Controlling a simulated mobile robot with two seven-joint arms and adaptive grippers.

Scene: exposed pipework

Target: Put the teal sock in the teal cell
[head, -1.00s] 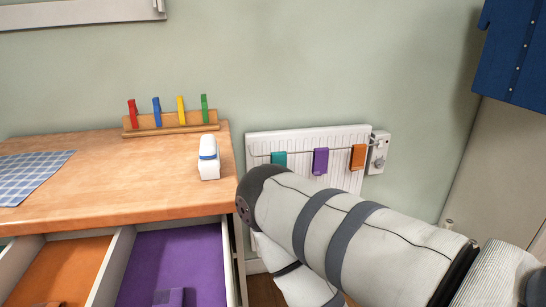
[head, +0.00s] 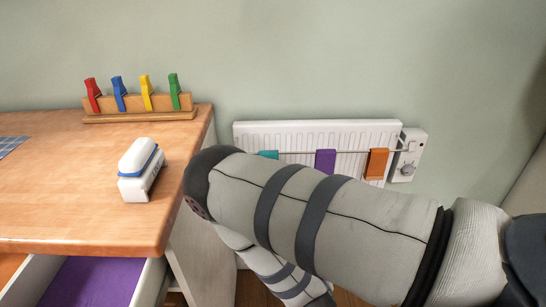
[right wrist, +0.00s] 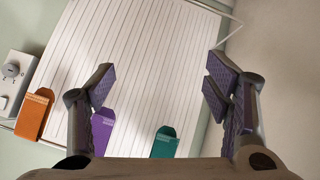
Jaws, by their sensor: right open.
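The teal sock (head: 268,154) hangs on the rail of the white radiator, mostly hidden behind my right arm in the head view. In the right wrist view the teal sock (right wrist: 164,142) hangs at the lower middle, below the gap between my fingers. My right gripper (right wrist: 160,85) is open and empty, its fingers spread in front of the radiator. My right gripper is hidden in the head view, and my left gripper is in no view. The teal cell does not show now. The drawer's orange cell (head: 9,268) and purple cell (head: 90,282) show in part.
A purple sock (head: 325,162) and an orange sock (head: 376,163) hang on the same radiator (head: 300,131). A control box (head: 408,156) sits at its right end. On the wooden desk (head: 60,195) are a white block-like item (head: 141,170) and a rack of coloured pegs (head: 137,103).

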